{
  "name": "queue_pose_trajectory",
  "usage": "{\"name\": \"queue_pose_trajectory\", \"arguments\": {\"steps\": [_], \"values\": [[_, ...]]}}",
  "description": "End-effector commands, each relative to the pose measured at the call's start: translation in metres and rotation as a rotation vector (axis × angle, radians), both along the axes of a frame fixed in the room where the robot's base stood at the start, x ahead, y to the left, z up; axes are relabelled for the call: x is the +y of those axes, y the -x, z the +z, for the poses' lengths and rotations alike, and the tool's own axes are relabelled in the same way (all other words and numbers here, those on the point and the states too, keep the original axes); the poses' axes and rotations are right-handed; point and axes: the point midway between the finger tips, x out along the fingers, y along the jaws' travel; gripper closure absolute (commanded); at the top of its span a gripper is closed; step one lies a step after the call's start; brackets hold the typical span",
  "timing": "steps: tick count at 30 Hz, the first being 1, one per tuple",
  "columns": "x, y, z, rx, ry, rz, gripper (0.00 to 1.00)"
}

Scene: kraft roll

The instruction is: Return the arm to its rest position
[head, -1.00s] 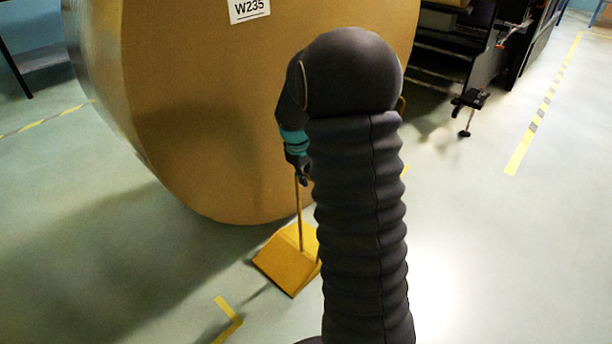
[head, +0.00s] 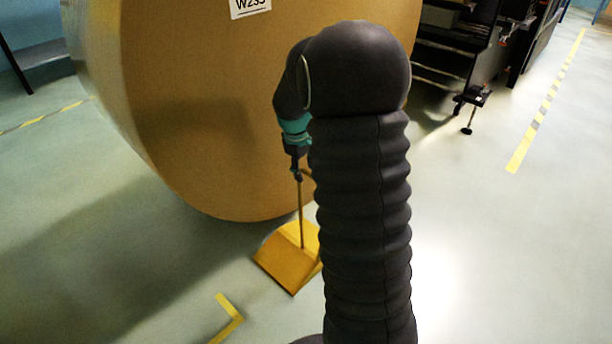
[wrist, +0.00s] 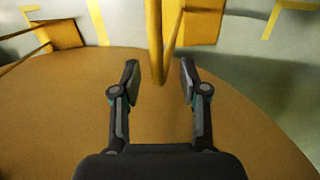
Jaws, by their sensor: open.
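My arm rises through the middle of the head view and bends down on its far side. My gripper (head: 297,172) is at the upper end of the handle of a yellow wedge-shaped chock (head: 283,266), which stands on the floor by the big brown roll (head: 200,110). In the wrist view my gripper (wrist: 159,76) is open, with its fingers apart on either side of the yellow handle (wrist: 156,42). I see no finger closed on the handle. The chock (wrist: 202,22) also shows in the wrist view. My arm hides part of the handle and chock in the head view.
The roll (wrist: 70,120) fills the lower wrist view, close to my gripper. A second yellow chock (wrist: 62,35) shows at its upper left. Dark machinery (head: 455,60) stands at the back right. Open floor (head: 500,250) with yellow markings lies to the right.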

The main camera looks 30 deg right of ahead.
Motion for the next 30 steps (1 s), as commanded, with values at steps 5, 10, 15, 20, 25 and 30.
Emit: {"name": "queue_pose_trajectory", "arguments": {"steps": [5, 10, 15, 20, 25, 30], "values": [[0.007, 0.001, 0.037, -0.005, 0.0, 0.002, 0.56], [0.013, 0.003, 0.064, -0.004, 0.0, 0.003, 0.56], [0.016, 0.005, 0.078, -0.002, -0.001, 0.001, 0.56], [0.016, 0.005, 0.082, 0.0, -0.001, 0.001, 0.56], [0.017, 0.004, 0.082, -0.014, -0.005, -0.042, 0.56], [0.029, 0.031, 0.057, 0.002, -0.053, -0.179, 0.56]]}}
